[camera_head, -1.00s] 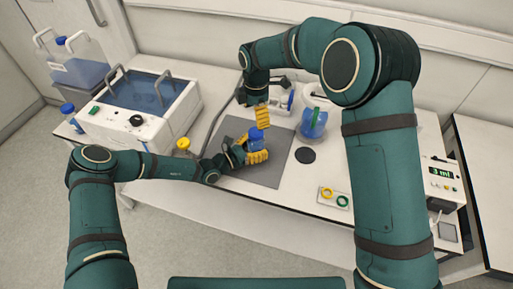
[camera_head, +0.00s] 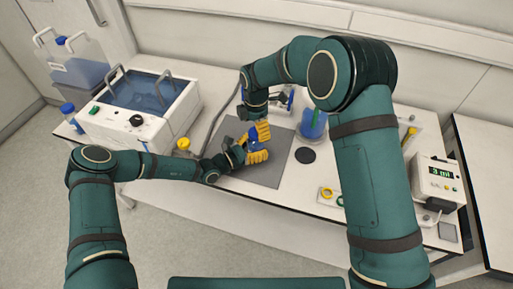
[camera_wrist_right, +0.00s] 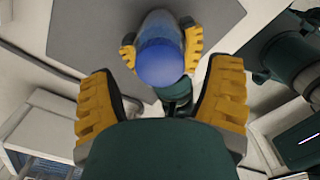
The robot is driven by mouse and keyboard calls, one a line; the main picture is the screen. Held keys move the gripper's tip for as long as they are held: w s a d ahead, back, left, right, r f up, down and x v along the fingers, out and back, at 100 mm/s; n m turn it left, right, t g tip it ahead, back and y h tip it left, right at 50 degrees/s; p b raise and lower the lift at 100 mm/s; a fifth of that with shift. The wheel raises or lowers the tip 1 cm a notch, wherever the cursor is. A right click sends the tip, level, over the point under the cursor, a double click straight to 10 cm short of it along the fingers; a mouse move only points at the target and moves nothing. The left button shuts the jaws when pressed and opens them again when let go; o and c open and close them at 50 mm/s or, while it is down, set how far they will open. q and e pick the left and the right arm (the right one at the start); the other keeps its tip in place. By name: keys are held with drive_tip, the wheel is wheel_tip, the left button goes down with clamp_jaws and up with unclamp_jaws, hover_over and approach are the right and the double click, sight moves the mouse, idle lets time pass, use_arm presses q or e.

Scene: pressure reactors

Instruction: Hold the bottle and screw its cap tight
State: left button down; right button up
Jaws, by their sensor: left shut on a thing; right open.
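The bottle (camera_wrist_right: 158,27) is translucent blue with a round blue cap (camera_wrist_right: 162,66) that faces the right wrist camera. My left gripper (camera_head: 252,152) is shut on the bottle over the grey mat (camera_head: 270,172); its yellow fingers show on both sides of the bottle in the right wrist view. In the head view only a small blue patch of the bottle and cap (camera_head: 243,140) shows between the grippers. My right gripper (camera_wrist_right: 163,72) is open, its two yellow fingers spread wide to either side of the cap, apparently not touching it.
A water bath (camera_head: 150,95) stands at left, with a yellow-capped bottle (camera_head: 183,144) near its corner. A blue-filled vessel (camera_head: 313,124), a black disc (camera_head: 305,155), a ring tray (camera_head: 330,196) and a display box (camera_head: 438,178) lie to the right.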

drive_tip(key=shift+f, duration=1.1)
